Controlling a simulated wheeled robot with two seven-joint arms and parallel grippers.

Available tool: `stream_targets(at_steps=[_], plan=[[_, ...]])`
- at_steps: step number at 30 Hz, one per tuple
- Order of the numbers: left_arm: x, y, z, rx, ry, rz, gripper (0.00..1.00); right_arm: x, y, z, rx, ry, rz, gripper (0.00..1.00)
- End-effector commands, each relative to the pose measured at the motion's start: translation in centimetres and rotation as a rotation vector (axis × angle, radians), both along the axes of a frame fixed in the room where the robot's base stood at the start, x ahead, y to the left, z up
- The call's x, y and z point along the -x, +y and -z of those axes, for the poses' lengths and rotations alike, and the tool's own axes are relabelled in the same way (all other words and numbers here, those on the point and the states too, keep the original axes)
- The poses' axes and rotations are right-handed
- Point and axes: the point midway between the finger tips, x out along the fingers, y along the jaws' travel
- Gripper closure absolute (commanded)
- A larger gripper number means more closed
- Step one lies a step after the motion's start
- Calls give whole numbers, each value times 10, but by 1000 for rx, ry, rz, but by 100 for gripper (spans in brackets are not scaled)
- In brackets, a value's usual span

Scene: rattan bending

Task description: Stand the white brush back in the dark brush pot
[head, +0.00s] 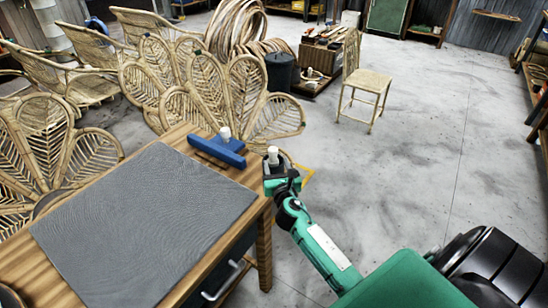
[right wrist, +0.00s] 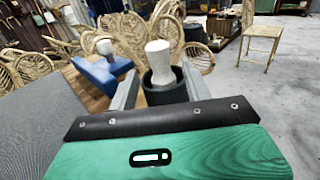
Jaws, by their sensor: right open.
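The white brush (right wrist: 158,62) stands upright in the dark brush pot (right wrist: 165,90) in the right wrist view. In the head view the brush's white top (head: 272,153) shows above the pot, near the table's right corner. My right gripper (head: 277,169) is open, with its fingers (right wrist: 164,68) on either side of the brush and pot. I cannot tell whether a finger touches either of them. The brush's lower end is hidden inside the pot. My left gripper is not in view.
A blue object (head: 218,151) with a white knob lies left of the pot on the wooden table (head: 178,141). A grey mat (head: 140,225) covers much of the tabletop. Rattan chairs (head: 190,90) stand behind. The floor to the right is open around a lone chair (head: 367,82).

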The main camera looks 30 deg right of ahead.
Motion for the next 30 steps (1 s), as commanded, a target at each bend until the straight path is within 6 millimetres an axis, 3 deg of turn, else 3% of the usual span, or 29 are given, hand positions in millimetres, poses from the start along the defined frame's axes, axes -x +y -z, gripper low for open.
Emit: stream_targets(at_steps=[3,10,30], plan=[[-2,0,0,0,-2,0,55,23,10,1,0,1,-2,50],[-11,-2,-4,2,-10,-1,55,49,21,1,0,1,-1,50],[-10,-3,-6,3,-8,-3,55,56,24,0,-1,0,0,50]])
